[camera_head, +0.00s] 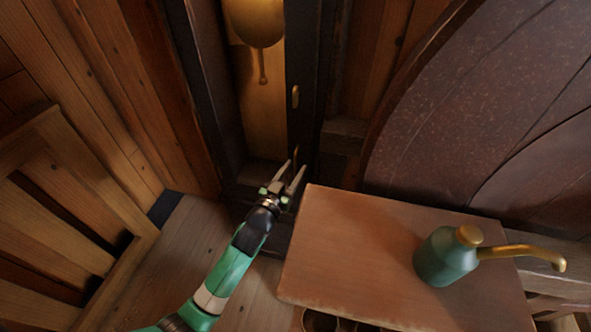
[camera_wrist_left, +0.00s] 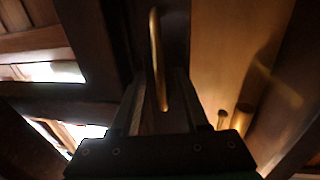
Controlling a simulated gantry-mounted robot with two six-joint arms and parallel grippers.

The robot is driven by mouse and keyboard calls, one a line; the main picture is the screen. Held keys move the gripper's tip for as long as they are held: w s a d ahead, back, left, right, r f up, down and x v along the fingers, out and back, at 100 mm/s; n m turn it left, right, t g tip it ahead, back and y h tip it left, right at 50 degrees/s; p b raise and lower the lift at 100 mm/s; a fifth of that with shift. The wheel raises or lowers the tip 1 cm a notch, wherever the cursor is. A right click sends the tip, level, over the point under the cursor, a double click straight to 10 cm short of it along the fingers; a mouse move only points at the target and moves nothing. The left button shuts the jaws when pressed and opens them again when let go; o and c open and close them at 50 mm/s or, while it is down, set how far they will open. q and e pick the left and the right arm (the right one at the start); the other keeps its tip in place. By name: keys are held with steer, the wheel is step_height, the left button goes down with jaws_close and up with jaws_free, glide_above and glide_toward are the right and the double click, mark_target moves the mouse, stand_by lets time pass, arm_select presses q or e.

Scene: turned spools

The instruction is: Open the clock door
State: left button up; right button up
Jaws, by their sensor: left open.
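The tall dark-framed clock (camera_head: 306,60) stands at the top middle of the head view. A golden pendulum bob (camera_head: 257,20) hangs inside it. A small brass fitting (camera_head: 295,96) sits on the right upright of its front. My left gripper (camera_head: 294,168) is open, low in front of that upright, with a thin brassy piece near its fingertips. In the left wrist view, a long brass handle (camera_wrist_left: 157,55) lies ahead of and between the fingers of the left gripper (camera_wrist_left: 160,95). I cannot tell whether they touch it. My right gripper is out of view.
A wooden table (camera_head: 350,245) stands right of my left gripper, bearing a teal can with a brass spout (camera_head: 446,257). A large dark round-edged object (camera_head: 470,110) stands behind it. Wooden panelling (camera_head: 80,200) is at left. Bare floor (camera_head: 190,245) shows between.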

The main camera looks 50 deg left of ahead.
arm_select(q)
steer(key=shift+w+a, duration=0.3)
steer(key=shift+w, duration=0.3)
jaws_close()
stand_by(1.0)
